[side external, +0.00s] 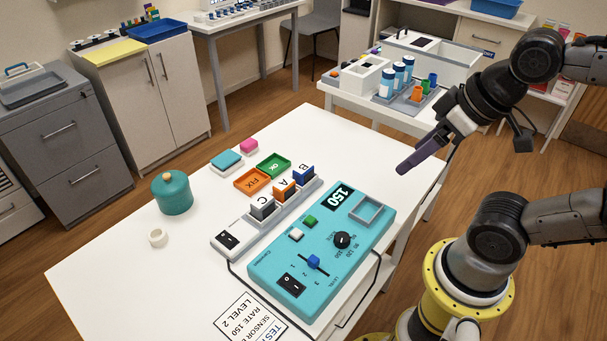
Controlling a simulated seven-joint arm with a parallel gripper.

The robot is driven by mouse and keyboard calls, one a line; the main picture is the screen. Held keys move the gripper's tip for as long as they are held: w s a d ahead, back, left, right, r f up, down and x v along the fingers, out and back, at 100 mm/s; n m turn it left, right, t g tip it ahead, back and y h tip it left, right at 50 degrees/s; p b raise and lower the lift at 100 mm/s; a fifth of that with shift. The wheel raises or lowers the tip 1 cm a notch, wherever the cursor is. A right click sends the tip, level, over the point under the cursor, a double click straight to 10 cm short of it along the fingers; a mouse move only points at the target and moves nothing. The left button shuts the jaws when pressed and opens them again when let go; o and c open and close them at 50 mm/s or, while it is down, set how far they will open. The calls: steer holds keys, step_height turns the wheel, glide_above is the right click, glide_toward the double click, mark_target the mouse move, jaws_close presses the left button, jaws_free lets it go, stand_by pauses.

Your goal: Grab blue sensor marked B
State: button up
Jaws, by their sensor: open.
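The blue sensor (304,174) stands upright in the rack (288,207) on the white table, in the slot marked B at the rack's far right end. An orange sensor (284,188) marked A and a grey sensor (263,207) marked C stand beside it in the same rack. My gripper (405,168) is up to the right of the sensors, above the table's right edge and apart from them. It is seen side-on, so the gap between its fingers is hardly visible. Nothing shows between the fingers.
A teal calibrator box (268,261) with a display, knob and switches lies just right of the rack. Green (274,165) and orange (252,181) trays lie behind it. A teal pot (172,193) and white ring (158,238) stand left. The table's left front is clear.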

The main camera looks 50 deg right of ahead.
step_height(320, 180, up, 4)
steer(key=w+n, duration=0.3)
steer(key=n, duration=0.3)
steer(key=n+g, duration=0.6)
steer(key=n, duration=0.6)
glide_above(303, 167)
step_height(303, 167, down, 21)
steer(key=shift+s+f, duration=0.1)
steer(key=shift+f, duration=2.95)
jaws_close()
